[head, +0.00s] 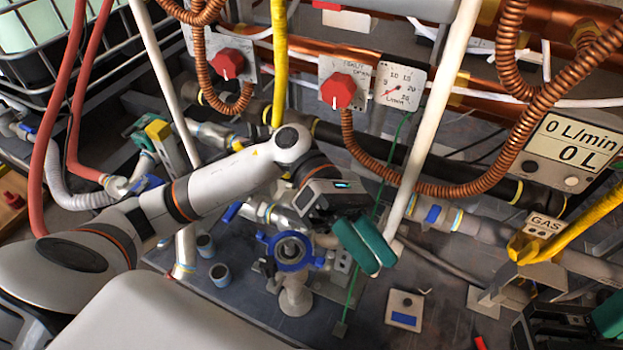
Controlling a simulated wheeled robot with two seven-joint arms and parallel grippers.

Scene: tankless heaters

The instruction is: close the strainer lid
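The strainer (290,250) appears to be the upright grey fitting with a blue collar and blue lugs, low in the middle of the head view. A round grey opening shows inside the collar. I cannot clearly make out a separate lid; the area behind the collar is partly covered by my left gripper. My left gripper (364,247) has teal fingers lying side by side, with nothing visible between them. It is just right of the collar and apart from it in the picture. My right gripper (607,316) shows only partly at the lower right edge; its opening is not visible.
Red valve knobs (338,91) and a dial gauge (398,87) sit behind. White slanting pipes and coiled copper hoses (420,188) hang around my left arm. Small cups (220,275) stand left of the strainer; a small box (403,310) lies to its right. A yellow gas pipe (570,240) is right.

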